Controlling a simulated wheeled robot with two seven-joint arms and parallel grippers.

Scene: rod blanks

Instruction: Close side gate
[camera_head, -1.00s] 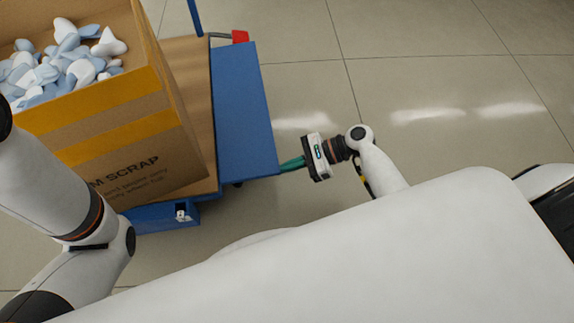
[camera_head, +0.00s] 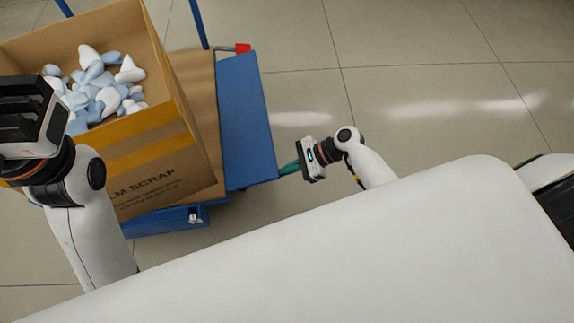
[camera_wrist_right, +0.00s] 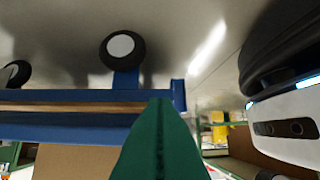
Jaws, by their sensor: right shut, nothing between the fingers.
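The side gate looks to be the blue panel (camera_head: 246,125) along the right side of the cart. It looks folded outward beside the cardboard box, though its exact tilt is hard to tell. My right gripper (camera_head: 287,168) has its green fingers shut and empty at the panel's near right corner; whether they touch it I cannot tell. In the right wrist view the green fingers (camera_wrist_right: 160,145) are together in front of a blue edge (camera_wrist_right: 65,127) of the cart. My left gripper (camera_head: 18,110) is at the left, over the box's near left side, its opening unclear.
The cardboard box (camera_head: 150,160), holding white and pale blue scrap pieces (camera_head: 100,85), stands on the cart. Blue posts (camera_head: 198,22) rise at its far side. A red-ended part (camera_head: 243,48) is by the panel's far end. The floor right of the cart is clear.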

